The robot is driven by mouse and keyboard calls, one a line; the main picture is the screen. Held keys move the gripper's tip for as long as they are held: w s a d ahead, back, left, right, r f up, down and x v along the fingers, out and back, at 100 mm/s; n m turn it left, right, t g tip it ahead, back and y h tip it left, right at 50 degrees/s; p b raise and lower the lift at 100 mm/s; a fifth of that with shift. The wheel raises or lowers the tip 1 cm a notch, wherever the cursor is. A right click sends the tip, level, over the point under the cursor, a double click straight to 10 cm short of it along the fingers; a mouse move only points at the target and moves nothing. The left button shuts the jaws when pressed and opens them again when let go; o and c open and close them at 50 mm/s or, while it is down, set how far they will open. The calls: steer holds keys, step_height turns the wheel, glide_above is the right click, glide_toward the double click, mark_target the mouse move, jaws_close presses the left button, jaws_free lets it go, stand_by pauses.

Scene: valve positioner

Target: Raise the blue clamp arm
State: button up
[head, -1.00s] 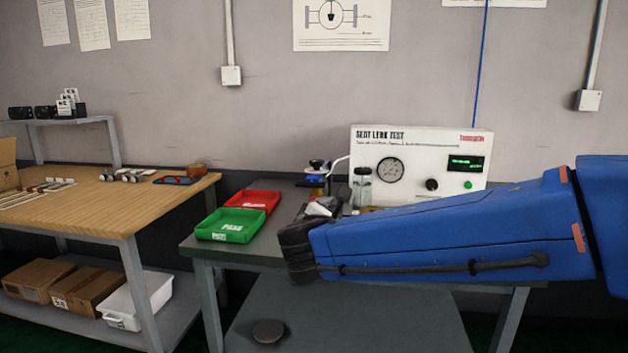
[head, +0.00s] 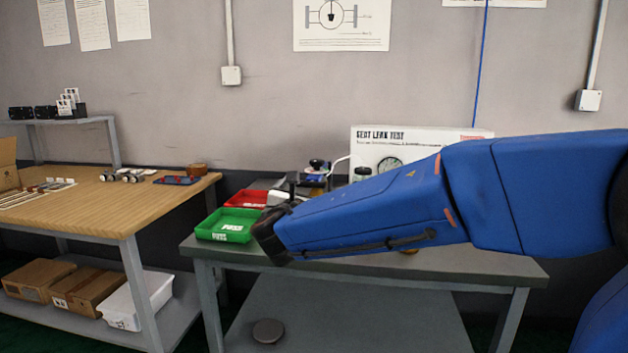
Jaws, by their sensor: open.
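The clamp fixture stands at the back of the grey bench, left of the white test box. Its blue part (head: 316,177) shows small under a dark top, and its lower part is hidden behind my arm. I cannot tell the exact angle of the clamp arm. My gripper (head: 284,196) is only partly in view, as a pale piece with dark parts beyond my dark wrist. It is open, in front and to the left of the fixture. It looks apart from the blue part, though the depth is hard to judge.
A green tray (head: 223,232) and a red tray (head: 247,198) lie close left of my gripper. The white seat leak test box (head: 440,134) is largely hidden by my arm. A wooden table (head: 110,205) stands left.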

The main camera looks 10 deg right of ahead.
mark_target(314, 176)
steer(key=x, duration=0.9)
steer(key=shift+w+d, duration=0.15)
steer(key=shift+w, duration=0.1)
steer(key=shift+c, duration=0.3)
steer(key=c, duration=1.4)
steer(key=shift+r, duration=0.15)
